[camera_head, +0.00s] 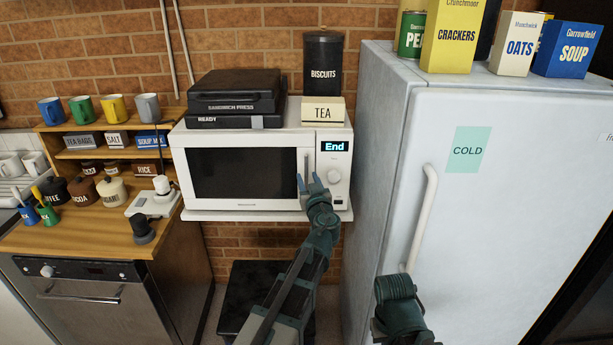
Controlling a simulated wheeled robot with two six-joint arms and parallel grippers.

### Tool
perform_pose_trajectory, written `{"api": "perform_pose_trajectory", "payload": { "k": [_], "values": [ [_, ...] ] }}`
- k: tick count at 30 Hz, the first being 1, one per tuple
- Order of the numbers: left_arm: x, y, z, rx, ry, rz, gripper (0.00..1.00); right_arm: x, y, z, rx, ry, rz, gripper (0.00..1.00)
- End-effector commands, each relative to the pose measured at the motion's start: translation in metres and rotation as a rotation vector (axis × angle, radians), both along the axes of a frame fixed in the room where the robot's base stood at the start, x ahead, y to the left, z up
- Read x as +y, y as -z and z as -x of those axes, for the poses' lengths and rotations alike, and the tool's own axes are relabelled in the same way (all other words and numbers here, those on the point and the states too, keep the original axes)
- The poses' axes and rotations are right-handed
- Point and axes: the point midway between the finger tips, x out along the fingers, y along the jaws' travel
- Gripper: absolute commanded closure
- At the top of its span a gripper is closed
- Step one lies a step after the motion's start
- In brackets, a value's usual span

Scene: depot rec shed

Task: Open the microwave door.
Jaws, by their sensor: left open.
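The white microwave (245,213) stands on a shelf against the brick wall, and its dark-windowed door (242,174) is closed. Its display reads "End". The door's upright handle (306,161) is at the right edge of the door, beside the control panel. My left gripper (308,180) is open in front of the handle's lower end, with one finger to each side of it in the picture. I cannot tell whether the fingers touch the handle. My right arm shows at the lower right, but its gripper is not visible.
A sandwich press (233,91), a biscuit tin (322,62) and a tea box (323,110) sit on the microwave. The white fridge (500,220) stands close on the right. A wooden counter (100,225) with mugs and jars is on the left.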

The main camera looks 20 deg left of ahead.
Motion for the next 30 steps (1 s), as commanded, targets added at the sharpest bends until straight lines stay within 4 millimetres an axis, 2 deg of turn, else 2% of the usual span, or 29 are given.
{"api": "perform_pose_trajectory", "payload": {
  "k": [1, 6, 17, 20, 25, 30],
  "values": [
    [0.003, 0.000, -0.009, 0.000, 0.000, 0.000, 0.55, 0.000, 0.000, 0.000, 0.000, 0.000, 0.000, 1.00],
    [0.009, 0.000, -0.019, 0.000, 0.000, 0.000, 0.55, 0.000, 0.000, 0.000, 0.000, 0.000, 0.000, 1.00],
    [0.011, 0.000, -0.021, 0.000, 0.001, 0.000, 0.55, 0.000, 0.000, 0.000, 0.000, 0.000, 0.000, 1.00],
    [0.011, 0.000, -0.021, 0.000, 0.001, 0.000, 0.70, 0.000, 0.000, 0.000, 0.000, 0.000, 0.000, 1.00],
    [0.011, 0.000, -0.021, 0.000, 0.001, 0.000, 1.00, 0.000, 0.000, 0.000, 0.000, 0.000, 0.000, 1.00],
    [0.011, 0.000, -0.021, 0.000, 0.001, 0.000, 1.00, 0.000, 0.000, 0.000, 0.000, 0.000, 0.000, 1.00]
  ]
}}
